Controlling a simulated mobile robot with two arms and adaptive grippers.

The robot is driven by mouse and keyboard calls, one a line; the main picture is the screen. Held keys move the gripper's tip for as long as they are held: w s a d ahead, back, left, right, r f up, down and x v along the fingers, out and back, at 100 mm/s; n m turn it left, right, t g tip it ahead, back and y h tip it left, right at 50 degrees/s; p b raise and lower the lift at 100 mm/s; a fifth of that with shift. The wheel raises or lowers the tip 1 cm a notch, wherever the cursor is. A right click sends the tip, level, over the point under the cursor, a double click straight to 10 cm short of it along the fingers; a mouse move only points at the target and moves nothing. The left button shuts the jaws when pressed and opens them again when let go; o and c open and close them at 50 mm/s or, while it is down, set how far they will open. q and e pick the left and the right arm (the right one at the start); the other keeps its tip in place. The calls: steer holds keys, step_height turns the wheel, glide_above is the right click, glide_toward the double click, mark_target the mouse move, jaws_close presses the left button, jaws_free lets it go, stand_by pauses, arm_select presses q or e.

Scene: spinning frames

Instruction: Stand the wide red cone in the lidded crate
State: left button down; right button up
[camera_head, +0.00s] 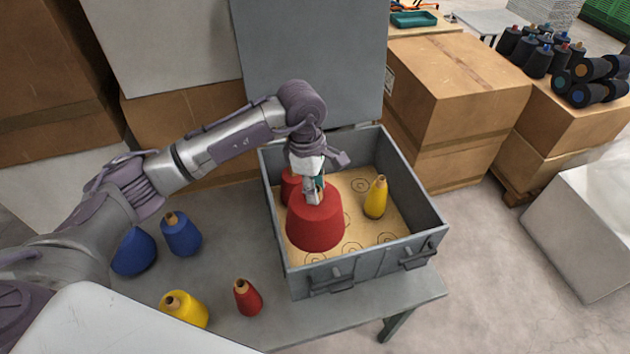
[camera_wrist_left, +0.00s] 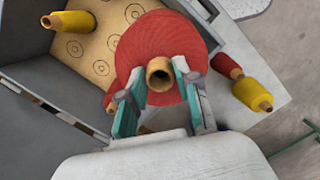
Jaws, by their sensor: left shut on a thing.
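The wide red cone (camera_head: 316,226) is upright in my left gripper (camera_head: 314,188), over the front left part of the open grey crate (camera_head: 425,222). The fingers are shut on its narrow top; in the left wrist view the gripper (camera_wrist_left: 160,76) closes around the tan tip of the cone (camera_wrist_left: 165,42). I cannot tell whether its base touches the crate floor. The crate's lid (camera_head: 310,55) stands raised at the back. Another red cone (camera_head: 289,184) is in the crate behind the held one, partly hidden. A narrow yellow cone (camera_head: 376,199) stands at the right inside. My right gripper does not show.
The crate's tan floor (camera_wrist_left: 97,67) has ring marks. On the table (camera_head: 400,291), outside the crate, are two blue cones (camera_head: 181,234), a yellow cone (camera_head: 184,308) and a small red cone (camera_head: 248,298). Cardboard boxes (camera_head: 455,85) stand behind and right.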

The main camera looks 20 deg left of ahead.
arm_select(q)
steer(key=f, duration=0.2)
steer(key=f+b, duration=0.1)
steer(key=shift+w+f, duration=0.2)
steer(key=shift+f, duration=0.15)
step_height(320, 180, down, 8)
steer(key=b, duration=0.4)
steer(key=shift+f, duration=0.1)
step_height(320, 180, down, 5)
steer(key=b, duration=0.5)
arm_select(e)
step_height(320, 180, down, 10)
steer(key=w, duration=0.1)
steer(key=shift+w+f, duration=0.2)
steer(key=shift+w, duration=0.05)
arm_select(q)
steer(key=shift+f+b, duration=0.35)
steer(key=shift+b, duration=0.1)
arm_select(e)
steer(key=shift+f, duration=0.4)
arm_select(q)
steer(key=c, duration=0.7)
jaws_free()
steer(key=shift+s, duration=0.1)
steer(key=shift+c, duration=0.2)
steer(key=r, duration=0.4)
steer(key=a+r, duration=0.1)
steer(key=r, duration=0.7)
steer(key=shift+a, duration=0.25)
steer(key=shift+f, duration=0.1)
